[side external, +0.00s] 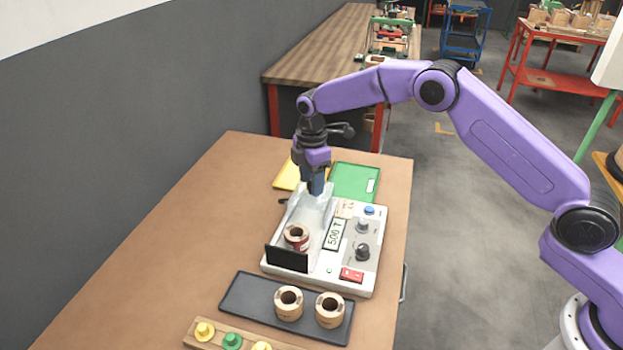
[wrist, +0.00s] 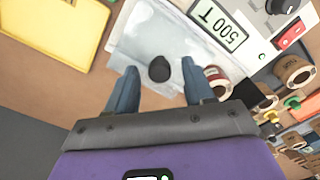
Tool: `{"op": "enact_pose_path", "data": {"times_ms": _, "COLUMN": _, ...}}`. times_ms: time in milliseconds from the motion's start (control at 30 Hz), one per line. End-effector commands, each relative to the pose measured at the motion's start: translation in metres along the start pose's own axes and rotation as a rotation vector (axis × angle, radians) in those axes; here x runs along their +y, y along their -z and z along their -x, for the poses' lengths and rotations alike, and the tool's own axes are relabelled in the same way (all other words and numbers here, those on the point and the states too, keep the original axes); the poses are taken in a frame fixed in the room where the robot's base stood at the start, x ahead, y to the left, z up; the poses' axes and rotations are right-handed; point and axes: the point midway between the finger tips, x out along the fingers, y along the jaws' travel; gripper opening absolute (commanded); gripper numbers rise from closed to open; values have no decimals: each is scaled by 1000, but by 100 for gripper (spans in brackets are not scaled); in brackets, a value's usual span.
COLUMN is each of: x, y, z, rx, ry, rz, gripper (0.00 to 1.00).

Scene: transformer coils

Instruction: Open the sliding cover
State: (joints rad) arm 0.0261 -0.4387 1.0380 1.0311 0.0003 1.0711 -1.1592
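The sliding cover (side external: 308,212) is a clear, pale hood on the left part of a white test machine (side external: 350,285). In the wrist view the cover (wrist: 140,28) shows with a dark rounded knob (wrist: 160,70) on it. My gripper (side external: 316,190) points down over the cover's far end. In the wrist view its two blue fingers (wrist: 158,78) are apart, one on each side of the knob, with visible gaps. I cannot tell how high the fingertips are above the cover. A red-banded coil (side external: 297,237) stands at the near end, behind a black panel (side external: 287,258).
A black tray (side external: 250,297) with two tan coils (side external: 289,303) lies in front of the machine. A wooden strip (side external: 219,340) with coloured knobs is nearer. Yellow (side external: 286,174) and green (side external: 356,181) trays lie behind. The table's left side (side external: 170,255) is clear.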

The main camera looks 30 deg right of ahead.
Motion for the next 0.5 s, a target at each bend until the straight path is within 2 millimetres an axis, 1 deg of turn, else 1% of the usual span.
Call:
{"op": "enact_pose_path", "data": {"times_ms": 167, "x": 0, "y": 0, "z": 0, "rx": 0, "ry": 1, "rz": 0, "gripper": 52}}
{"op": "enact_pose_path", "data": {"times_ms": 267, "x": 0, "y": 0, "z": 6, "rx": 0, "ry": 0, "rz": 0, "gripper": 52}}
{"op": "enact_pose_path", "data": {"times_ms": 367, "x": 0, "y": 1, "z": 19, "rx": 1, "ry": -3, "rz": 0, "gripper": 52}}
{"op": "enact_pose_path", "data": {"times_ms": 500, "x": 1, "y": 0, "z": 46, "rx": 2, "ry": -5, "rz": -1, "gripper": 52}}
